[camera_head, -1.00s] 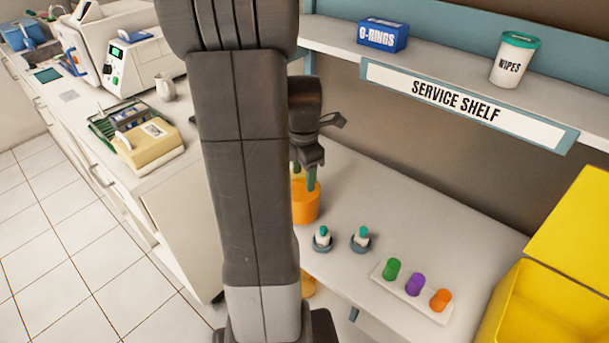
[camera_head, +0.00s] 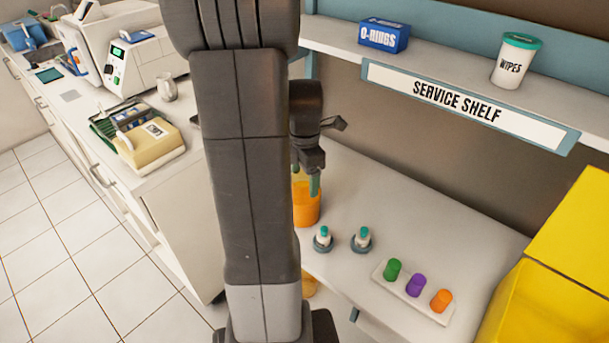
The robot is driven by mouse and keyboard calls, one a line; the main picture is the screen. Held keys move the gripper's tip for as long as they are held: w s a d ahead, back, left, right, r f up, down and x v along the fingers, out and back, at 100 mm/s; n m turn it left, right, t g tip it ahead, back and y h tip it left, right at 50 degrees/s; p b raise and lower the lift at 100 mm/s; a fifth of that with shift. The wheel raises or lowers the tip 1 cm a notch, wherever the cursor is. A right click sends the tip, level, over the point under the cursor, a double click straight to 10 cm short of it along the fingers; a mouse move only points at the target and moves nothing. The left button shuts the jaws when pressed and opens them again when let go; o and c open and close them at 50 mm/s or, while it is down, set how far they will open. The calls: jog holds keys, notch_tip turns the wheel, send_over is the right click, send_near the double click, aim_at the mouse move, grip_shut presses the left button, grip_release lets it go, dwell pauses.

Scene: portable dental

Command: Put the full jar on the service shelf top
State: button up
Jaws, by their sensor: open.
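A jar of orange contents (camera_head: 306,207) stands on the lower white worktop, its left side hidden behind my arm. My gripper (camera_head: 307,178) points down at the jar's upper part, its teal fingers apart; one finger shows in front of the jar's right side. I cannot tell whether the fingers touch it. The service shelf top (camera_head: 440,66) is the white board above the worktop, with a "SERVICE SHELF" label on its front edge. A second orange thing (camera_head: 309,286) shows below the worktop, mostly hidden.
A blue O-rings box (camera_head: 383,35) and a wipes tub (camera_head: 516,60) stand on the shelf, with bare room between them. Two small teal-capped bottles (camera_head: 323,238) (camera_head: 361,238) and a tray (camera_head: 425,312) of coloured cups are on the worktop. A yellow bin (camera_head: 550,300) is at right.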

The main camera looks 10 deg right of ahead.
notch_tip(320, 180, up, 12)
dwell(0.4)
jog(key=shift+o, duration=0.2)
